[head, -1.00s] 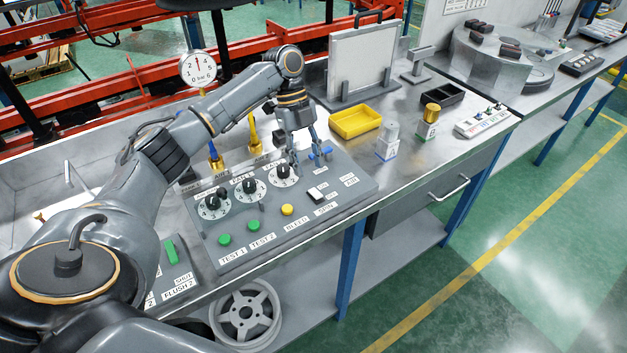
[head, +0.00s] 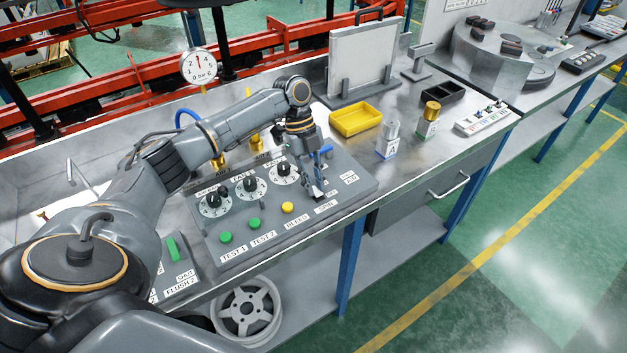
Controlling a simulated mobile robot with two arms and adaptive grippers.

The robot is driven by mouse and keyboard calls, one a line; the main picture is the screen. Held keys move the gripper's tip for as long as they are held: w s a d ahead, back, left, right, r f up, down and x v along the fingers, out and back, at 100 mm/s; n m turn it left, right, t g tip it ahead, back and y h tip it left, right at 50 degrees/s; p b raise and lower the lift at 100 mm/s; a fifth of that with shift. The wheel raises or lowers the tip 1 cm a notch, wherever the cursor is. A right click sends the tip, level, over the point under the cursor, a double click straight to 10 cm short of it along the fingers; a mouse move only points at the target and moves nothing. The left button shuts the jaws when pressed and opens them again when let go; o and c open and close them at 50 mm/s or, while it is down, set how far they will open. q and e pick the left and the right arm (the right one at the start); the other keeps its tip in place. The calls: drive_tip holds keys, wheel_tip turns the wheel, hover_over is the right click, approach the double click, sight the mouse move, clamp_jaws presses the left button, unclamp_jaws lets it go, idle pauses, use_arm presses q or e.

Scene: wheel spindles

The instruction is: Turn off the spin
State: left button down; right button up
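The grey control panel (head: 275,222) lies on the metal bench. It carries a SPIN label (head: 326,207) near its front right. A small rocker switch (head: 319,194) with a pale face sits just above that label, partly covered by my fingers. My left gripper (head: 317,188) points down with its fingertips at this switch. I cannot tell whether the fingertips touch it, or how far the fingers are apart. My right gripper is not in view.
Three black dials (head: 249,187), two green buttons (head: 254,223) and a yellow button (head: 287,207) share the panel. A yellow tray (head: 355,120) and a small silver cylinder (head: 388,139) stand to the right. The bench between panel and cylinder is clear.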

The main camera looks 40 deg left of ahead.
sight(315, 190)
use_arm(q)
drive_tip(key=shift+s+d+r+t+y+p, duration=0.2)
drive_tip(key=shift+y+p, duration=0.5)
drive_tip(key=shift+p, duration=0.7)
drive_tip(key=shift+s+d+r+t+y+p, duration=0.1)
drive_tip(key=shift+d+r+t+y+p, duration=0.15)
drive_tip(key=shift+y+p, duration=0.8)
drive_tip(key=shift+d+f+t+p, duration=0.1)
drive_tip(key=shift+f+t+p, duration=0.15)
drive_tip(key=shift+p, duration=0.6)
drive_tip(key=shift+w+f, duration=0.1)
drive_tip(key=c, duration=1.2)
unclamp_jaws()
drive_tip(key=r, duration=1.2)
drive_tip(key=shift+a, duration=0.2)
drive_tip(key=shift+f, duration=0.1)
